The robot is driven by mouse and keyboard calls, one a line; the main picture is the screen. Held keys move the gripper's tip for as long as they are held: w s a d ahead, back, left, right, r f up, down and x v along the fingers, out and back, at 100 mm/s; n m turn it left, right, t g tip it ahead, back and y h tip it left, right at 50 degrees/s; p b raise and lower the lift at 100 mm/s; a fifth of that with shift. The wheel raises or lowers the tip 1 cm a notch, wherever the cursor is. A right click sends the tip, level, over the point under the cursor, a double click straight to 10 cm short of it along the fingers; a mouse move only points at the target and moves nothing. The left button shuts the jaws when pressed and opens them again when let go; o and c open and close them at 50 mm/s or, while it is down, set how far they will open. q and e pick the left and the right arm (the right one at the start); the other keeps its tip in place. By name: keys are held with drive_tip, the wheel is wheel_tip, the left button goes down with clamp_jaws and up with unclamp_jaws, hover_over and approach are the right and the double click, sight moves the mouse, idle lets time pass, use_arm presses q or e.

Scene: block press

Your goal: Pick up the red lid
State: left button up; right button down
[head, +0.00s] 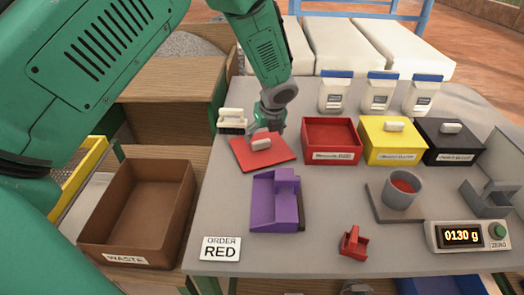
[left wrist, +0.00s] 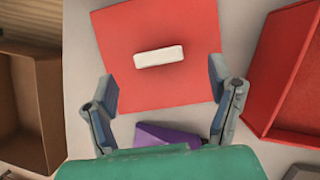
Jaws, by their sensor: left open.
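The red lid (head: 257,155) is a flat red square with a white handle (head: 261,144), lying on the grey table to the left of the open red box (head: 331,142). In the left wrist view the red lid (left wrist: 185,88) lies in front of and partly between my fingers, with its white handle (left wrist: 159,56) beyond the fingertips. My left gripper (head: 267,128) is over the lid's far edge, open and empty. The left wrist view shows its two fingers (left wrist: 163,88) spread wide.
A yellow box (head: 392,145) and a black box (head: 448,143), both with lids on, stand right of the red box. A brown waste bin (head: 140,210) is at the left. A scale display (head: 462,235) is at the front right.

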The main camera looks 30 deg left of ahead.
sight(262, 142)
use_arm(q)
drive_tip(key=x, duration=0.5)
drive_tip(key=shift+a+f, duration=0.15)
drive_tip(key=shift+f, duration=0.2)
drive_tip(key=shift+r, duration=0.1)
drive_tip(key=shift+c, duration=0.4)
drive_tip(key=c, duration=1.2)
